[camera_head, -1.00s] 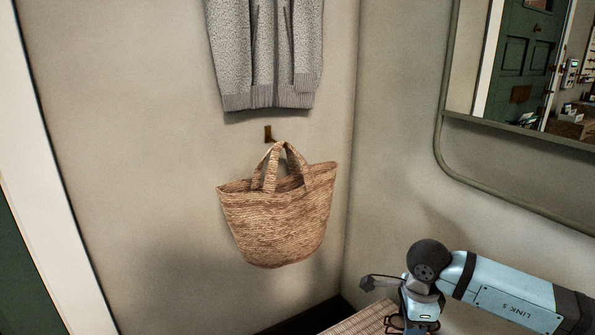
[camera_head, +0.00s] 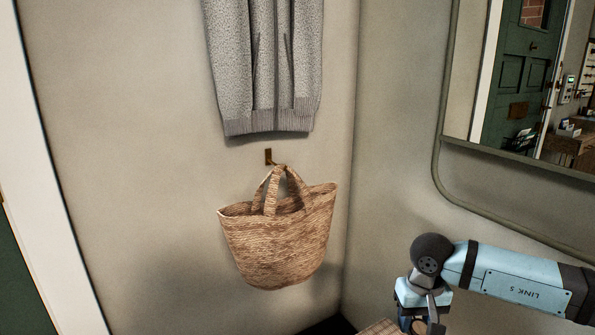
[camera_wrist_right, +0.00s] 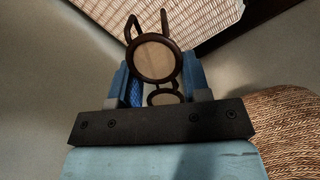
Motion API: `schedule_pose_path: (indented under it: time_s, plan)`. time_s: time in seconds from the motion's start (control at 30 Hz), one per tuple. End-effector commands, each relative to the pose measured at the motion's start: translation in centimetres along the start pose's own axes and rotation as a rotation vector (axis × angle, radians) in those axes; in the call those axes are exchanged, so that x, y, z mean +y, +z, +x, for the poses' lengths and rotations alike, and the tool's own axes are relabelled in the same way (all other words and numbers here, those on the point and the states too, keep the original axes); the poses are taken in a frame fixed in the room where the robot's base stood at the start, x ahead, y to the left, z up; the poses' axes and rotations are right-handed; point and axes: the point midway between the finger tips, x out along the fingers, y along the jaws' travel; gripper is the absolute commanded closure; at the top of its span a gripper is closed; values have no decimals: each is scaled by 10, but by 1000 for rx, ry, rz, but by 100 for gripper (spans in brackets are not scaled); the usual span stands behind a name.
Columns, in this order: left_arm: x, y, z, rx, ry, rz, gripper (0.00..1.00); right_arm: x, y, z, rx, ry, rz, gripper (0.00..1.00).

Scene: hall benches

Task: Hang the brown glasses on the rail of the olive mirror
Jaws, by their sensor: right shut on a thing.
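The brown glasses (camera_wrist_right: 153,58), with round dark rims and pale lenses, are held between the blue fingers of my right gripper (camera_wrist_right: 160,82) in the right wrist view. One lens faces the camera, the other is lower and partly hidden, and the temples point up. In the head view my right gripper (camera_head: 424,318) is at the bottom edge, partly cut off. The olive mirror (camera_head: 520,157) is at the upper right on the wall. Its rail (camera_head: 495,220) curves below the glass, above my right arm and apart from the gripper. My left gripper is out of view.
A woven basket (camera_head: 280,245) hangs from a hook (camera_head: 268,156) on the left wall, below a grey knitted garment (camera_head: 265,80). A woven bench top (camera_head: 380,328) shows at the bottom edge. The wall below the rail is bare.

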Motion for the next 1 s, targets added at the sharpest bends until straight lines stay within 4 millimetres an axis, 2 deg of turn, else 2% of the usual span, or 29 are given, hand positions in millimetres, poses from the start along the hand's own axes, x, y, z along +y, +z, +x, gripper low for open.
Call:
schedule_pose_path:
  time_s: [0.03,0.53,1.0]
  plan:
    - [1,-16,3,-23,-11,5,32,-1,4,-25,-2,-2,-2,79]
    - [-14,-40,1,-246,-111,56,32,-6,38,-131,-9,-5,-13,79]
    - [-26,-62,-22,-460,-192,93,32,-5,68,-231,-7,-5,-9,79]
